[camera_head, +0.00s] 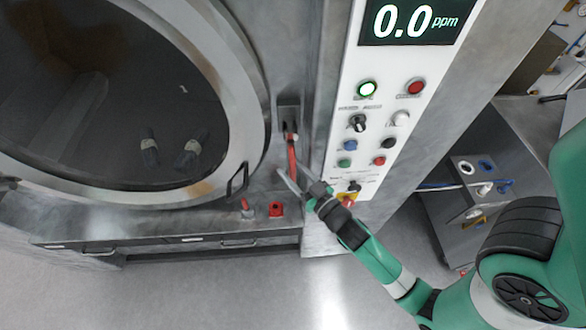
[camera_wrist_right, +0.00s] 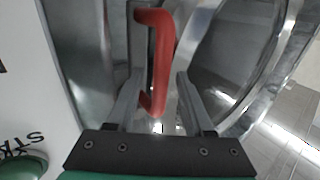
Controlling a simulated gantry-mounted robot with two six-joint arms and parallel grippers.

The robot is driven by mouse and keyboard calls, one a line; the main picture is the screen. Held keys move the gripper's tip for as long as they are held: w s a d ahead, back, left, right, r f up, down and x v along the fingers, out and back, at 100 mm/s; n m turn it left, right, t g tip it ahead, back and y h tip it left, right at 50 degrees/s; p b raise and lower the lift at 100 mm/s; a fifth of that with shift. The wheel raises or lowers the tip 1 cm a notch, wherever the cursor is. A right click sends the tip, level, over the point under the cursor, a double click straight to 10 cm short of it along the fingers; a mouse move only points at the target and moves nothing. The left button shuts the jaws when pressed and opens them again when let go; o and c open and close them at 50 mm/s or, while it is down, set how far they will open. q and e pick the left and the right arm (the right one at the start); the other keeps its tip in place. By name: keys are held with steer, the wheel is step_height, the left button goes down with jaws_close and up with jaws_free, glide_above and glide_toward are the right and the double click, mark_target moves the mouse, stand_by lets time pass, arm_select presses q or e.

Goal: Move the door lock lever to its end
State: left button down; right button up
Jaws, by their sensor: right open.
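The door lock lever (camera_head: 291,153) is a red bar on a grey bracket (camera_head: 288,112), right of the round door (camera_head: 247,95). My right gripper (camera_head: 295,176) is at the lever's lower part, coming from the lower right. In the right wrist view the red lever (camera_wrist_right: 161,48) is a bent handle between the two open fingers of the right gripper (camera_wrist_right: 160,78). A gap shows between the lever and the right finger; the lever is close to the left finger, and I cannot tell whether they touch. My left gripper is not in view.
A white control panel (camera_head: 384,112) with several buttons and knobs stands just right of the lever. A red-handled fitting (camera_head: 247,209) and a red block (camera_head: 276,209) sit on the ledge below. The floor (camera_head: 215,290) in front is clear.

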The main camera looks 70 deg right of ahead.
steer(key=shift+c, duration=0.2)
jaws_close()
stand_by(1.1)
